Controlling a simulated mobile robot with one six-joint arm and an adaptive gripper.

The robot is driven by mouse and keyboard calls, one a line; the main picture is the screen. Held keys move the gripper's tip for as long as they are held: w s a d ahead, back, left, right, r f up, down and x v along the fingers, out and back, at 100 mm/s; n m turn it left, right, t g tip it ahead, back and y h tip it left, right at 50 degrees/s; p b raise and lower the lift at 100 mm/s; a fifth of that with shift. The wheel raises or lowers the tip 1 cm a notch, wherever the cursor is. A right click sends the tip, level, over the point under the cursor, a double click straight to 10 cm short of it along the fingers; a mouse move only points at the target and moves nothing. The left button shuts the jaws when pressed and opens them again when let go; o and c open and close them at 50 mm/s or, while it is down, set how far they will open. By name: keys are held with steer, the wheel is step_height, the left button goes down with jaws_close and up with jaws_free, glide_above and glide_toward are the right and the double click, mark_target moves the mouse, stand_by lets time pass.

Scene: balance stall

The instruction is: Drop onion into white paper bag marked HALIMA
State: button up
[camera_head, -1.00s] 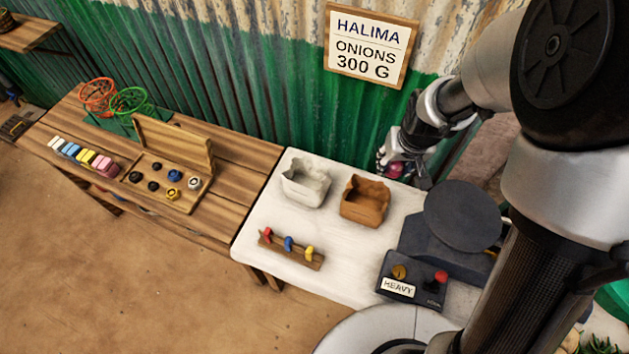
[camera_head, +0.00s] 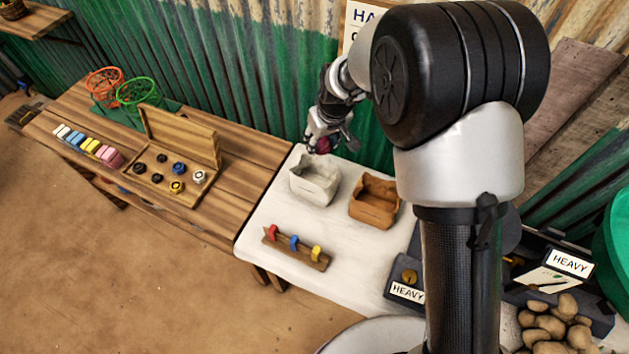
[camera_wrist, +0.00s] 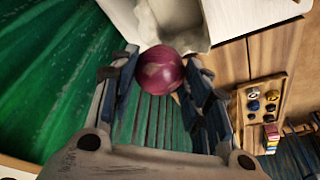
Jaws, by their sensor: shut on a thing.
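My gripper (camera_head: 322,143) is shut on a red-purple onion (camera_head: 324,146). In the head view it holds the onion just behind and above the back edge of the open white paper bag (camera_head: 312,187). In the wrist view the onion (camera_wrist: 160,70) sits between the two fingers, and part of the white bag (camera_wrist: 190,25) shows beyond it. The bag stands upright on the white table (camera_head: 262,222). A sign on the wall (camera_head: 360,18) is mostly hidden by my arm. I cannot read a name on the bag.
A brown paper bag (camera_head: 374,202) stands to the right of the white one. A wooden rack with coloured clips (camera_head: 296,247) lies in front. A wooden box of weights (camera_head: 165,172) is on the left table. Several potatoes (camera_head: 552,322) lie at lower right.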

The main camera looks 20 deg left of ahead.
steer(key=shift+f+b, duration=0.85)
steer(key=shift+f, duration=0.85)
steer(key=o, duration=1.1)
steer(key=shift+o, duration=0.2)
steer(key=shift+r, duration=0.1)
steer(key=v, duration=1.2)
